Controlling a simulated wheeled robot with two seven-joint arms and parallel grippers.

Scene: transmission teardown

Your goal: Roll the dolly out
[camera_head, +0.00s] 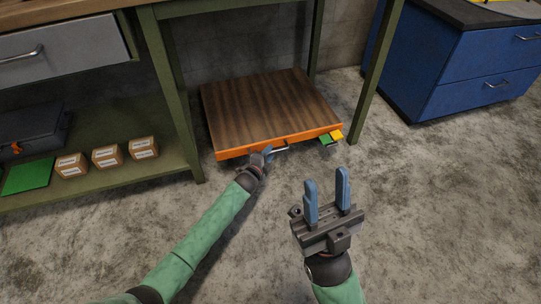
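The dolly (272,105) is a low platform with a dark wood-grain top and an orange front edge. It stands on the floor under the green workbench frame, between the legs. A metal handle (281,149) runs along its orange front edge. My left gripper (268,152) is at the left part of this handle; its fingers are small and partly hidden, so whether they are closed around the bar is unclear. My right gripper (327,190) is open and empty, fingers pointing up the picture, over bare floor in front of the dolly.
Green and yellow pedals (331,138) sit at the dolly's front right corner. Green bench legs (378,75) stand on both sides. A shelf (110,175) with small boxes is at left, a blue drawer cabinet (465,70) at right. The concrete floor (440,210) in front is clear.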

